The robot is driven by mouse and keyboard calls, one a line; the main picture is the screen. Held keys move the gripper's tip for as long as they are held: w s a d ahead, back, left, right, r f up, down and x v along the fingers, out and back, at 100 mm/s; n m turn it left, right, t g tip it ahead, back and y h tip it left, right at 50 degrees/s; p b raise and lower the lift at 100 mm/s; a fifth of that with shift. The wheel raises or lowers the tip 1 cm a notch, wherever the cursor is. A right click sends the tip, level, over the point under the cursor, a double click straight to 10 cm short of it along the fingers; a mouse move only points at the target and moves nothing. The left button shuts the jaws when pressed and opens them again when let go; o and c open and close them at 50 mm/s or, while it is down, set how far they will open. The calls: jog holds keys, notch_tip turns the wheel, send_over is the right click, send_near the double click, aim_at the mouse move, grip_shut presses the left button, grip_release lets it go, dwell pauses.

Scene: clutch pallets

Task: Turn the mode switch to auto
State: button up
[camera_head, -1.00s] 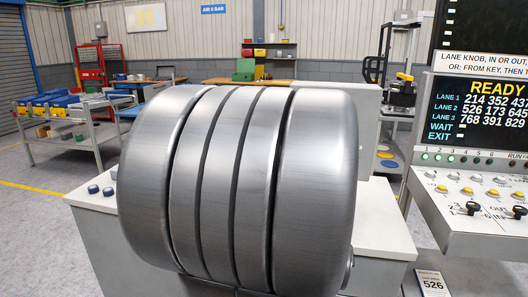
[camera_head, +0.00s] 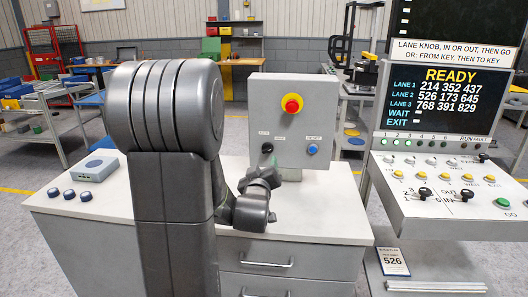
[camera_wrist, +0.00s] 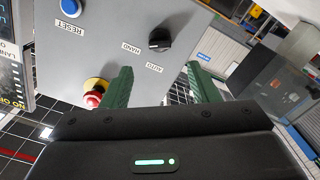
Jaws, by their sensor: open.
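The mode switch is a black knob (camera_head: 267,148) on the front of a grey control box (camera_head: 290,120), left of the blue reset button. In the wrist view the knob (camera_wrist: 160,41) shows upside down, with the labels HAND and AUTO beside it. I cannot tell surely which label it points at. My gripper (camera_wrist: 159,68) has green fingers spread apart with nothing between them. The knob lies just beyond the fingertips, apart from them. In the head view my dark wrist is in front of the box, below the knob, and the fingers cannot be made out.
A red emergency button (camera_head: 292,104) on yellow sits above the knob, and a blue reset button (camera_head: 312,149) to its right. The white-topped cabinet (camera_head: 330,215) lies below. A lane console (camera_head: 450,190) stands to the right. A grey-blue box (camera_head: 93,171) lies at left.

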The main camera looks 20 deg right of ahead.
aim_at(267, 151)
jog(key=p+x, duration=0.2)
jog(key=x, duration=0.7)
jog(key=shift+d, duration=0.1)
jog(key=c, duration=1)
